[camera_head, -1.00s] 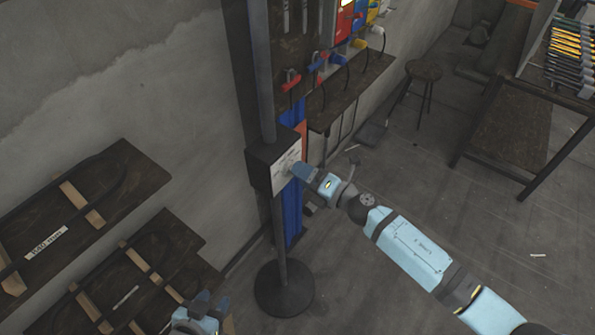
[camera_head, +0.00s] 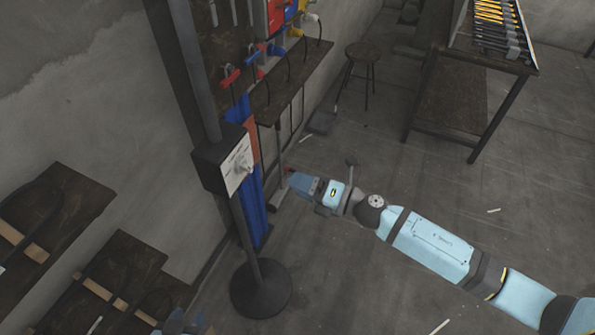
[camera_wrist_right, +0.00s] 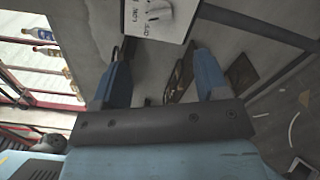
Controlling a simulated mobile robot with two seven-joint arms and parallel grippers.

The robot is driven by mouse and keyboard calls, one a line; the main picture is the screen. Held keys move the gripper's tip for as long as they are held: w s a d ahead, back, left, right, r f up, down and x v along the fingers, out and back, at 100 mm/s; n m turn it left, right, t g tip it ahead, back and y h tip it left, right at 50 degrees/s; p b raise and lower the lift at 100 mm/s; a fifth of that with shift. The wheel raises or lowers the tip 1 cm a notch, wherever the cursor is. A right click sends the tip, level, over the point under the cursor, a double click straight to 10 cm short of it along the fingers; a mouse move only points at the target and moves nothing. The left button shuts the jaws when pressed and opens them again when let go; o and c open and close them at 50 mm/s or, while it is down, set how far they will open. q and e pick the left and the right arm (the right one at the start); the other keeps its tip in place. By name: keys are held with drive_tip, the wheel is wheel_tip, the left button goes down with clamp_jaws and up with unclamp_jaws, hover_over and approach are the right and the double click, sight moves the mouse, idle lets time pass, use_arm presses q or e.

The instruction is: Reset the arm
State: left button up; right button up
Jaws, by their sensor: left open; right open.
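My right gripper (camera_head: 294,177) is open and empty, to the right of the switch box and apart from it. In the right wrist view its two blue fingers (camera_wrist_right: 160,78) stand apart with nothing between them. The black switch box (camera_head: 222,165) is on an upright post and has a white face with a grey knob (camera_head: 243,168). In the right wrist view the white face (camera_wrist_right: 158,18) shows at the top, beyond the fingertips. My left gripper (camera_head: 180,324) is only partly in view at the bottom edge.
The post's round black base (camera_head: 261,288) stands on the grey floor. Dark wooden shelves (camera_head: 120,275) are at the lower left. A stool (camera_head: 366,58) and a dark table (camera_head: 450,95) stand at the back. The floor at the right is mostly clear.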

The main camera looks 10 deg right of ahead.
drive_tip(key=s+d+f+m+h+p, duration=0.1)
drive_tip(key=s+d+f+m+h, duration=0.2)
drive_tip(key=s+m, duration=0.3)
drive_tip(key=s+d+f+m+h+p, duration=0.1)
drive_tip(key=s+d+f+m+h, duration=0.2)
drive_tip(key=s+m, duration=0.4)
drive_tip(key=s+d+f+m+h+p, duration=0.2)
drive_tip(key=s+f+m+h, duration=0.3)
drive_tip(key=m, duration=1.2)
drive_tip(key=shift+s+d+f, duration=0.45)
drive_tip(key=shift+s, duration=0.45)
